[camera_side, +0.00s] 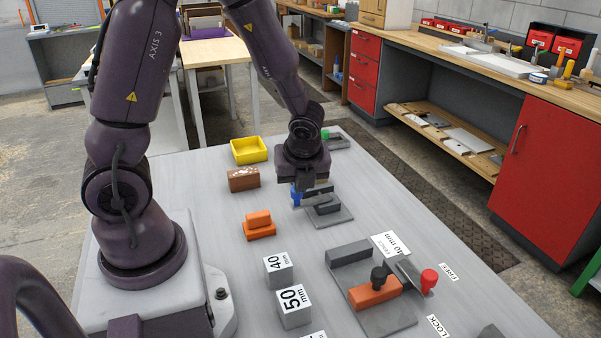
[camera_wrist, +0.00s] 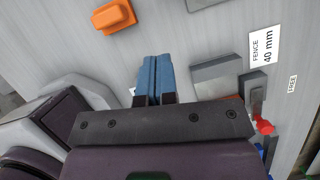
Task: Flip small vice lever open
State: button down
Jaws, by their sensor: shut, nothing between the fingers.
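My gripper (camera_side: 297,198) points down over the table with its blue fingers together and nothing between them. The fingers also show in the wrist view (camera_wrist: 155,75), above bare grey table. A larger vice (camera_side: 348,252) lies front right, holding an orange block (camera_side: 373,293). Its lever has a red knob (camera_side: 429,279), also seen in the wrist view (camera_wrist: 263,126), near the FREE label.
Stacked orange blocks (camera_side: 259,224), a brown block (camera_side: 243,179) and a yellow bin (camera_side: 249,150) stand left of the vices. Size blocks (camera_side: 293,307) stand in front. Another fixture with a green knob (camera_side: 325,134) is at the far end.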

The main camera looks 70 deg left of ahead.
jog(key=shift+v, duration=1.45)
jog(key=s+d+r+n+t+h, duration=0.2)
jog(key=s+d+r+n, duration=0.2)
jog(key=r+n, duration=0.4)
jog(key=s+d+r+n+t+h, duration=0.2)
jog(key=s+d+r+n, duration=0.3)
jog(key=r+n, duration=0.4)
jog(key=shift+d+n+t, duration=0.25)
jog(key=shift+n+t, duration=0.15)
jog(key=shift+n, duration=1.1)
jog(key=shift+r, duration=0.1)
